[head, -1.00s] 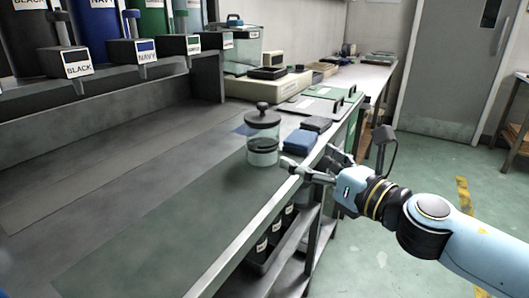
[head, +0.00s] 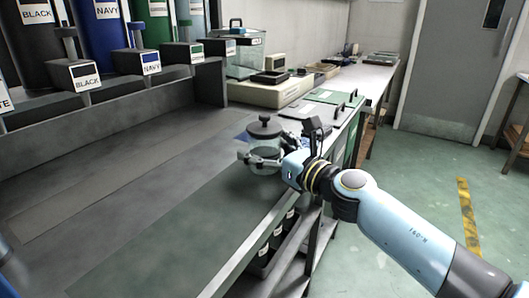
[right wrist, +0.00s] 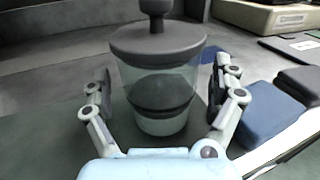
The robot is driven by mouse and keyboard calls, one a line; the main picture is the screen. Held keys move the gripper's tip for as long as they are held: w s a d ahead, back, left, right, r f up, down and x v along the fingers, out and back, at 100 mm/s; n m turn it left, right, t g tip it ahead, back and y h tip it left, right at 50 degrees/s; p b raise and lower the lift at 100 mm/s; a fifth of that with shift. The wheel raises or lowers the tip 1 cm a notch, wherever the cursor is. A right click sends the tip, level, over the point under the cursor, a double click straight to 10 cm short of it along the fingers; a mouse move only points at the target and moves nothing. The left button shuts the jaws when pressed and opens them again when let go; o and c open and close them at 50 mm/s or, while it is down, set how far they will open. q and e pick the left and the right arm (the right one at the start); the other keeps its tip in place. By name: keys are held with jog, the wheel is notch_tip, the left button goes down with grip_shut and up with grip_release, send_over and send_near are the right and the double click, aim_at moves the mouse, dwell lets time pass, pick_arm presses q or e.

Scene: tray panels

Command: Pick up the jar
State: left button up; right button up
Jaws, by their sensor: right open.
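The jar (head: 264,150) is clear glass with a dark knobbed lid and a dark band partway down inside. It stands upright on the grey counter near its front edge, and it also shows in the right wrist view (right wrist: 160,95). My right gripper (head: 258,160) is open, with one finger on each side of the jar. In the right wrist view, the fingers (right wrist: 160,100) flank the jar with a gap showing on both sides. Part of the jar's lower right is hidden behind the gripper in the head view. My left gripper is not in view.
Blue and dark folded cloths (right wrist: 267,112) lie right of the jar, close to the right finger. Labelled colour dispensers (head: 105,40) line the back ledge. A glass tank (head: 246,53) and shallow trays stand farther along. The counter (head: 120,210) left of the jar is clear.

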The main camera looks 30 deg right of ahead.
jog(key=c, duration=1.6)
jog(key=shift+r, duration=0.1)
jog(key=shift+c, duration=0.2)
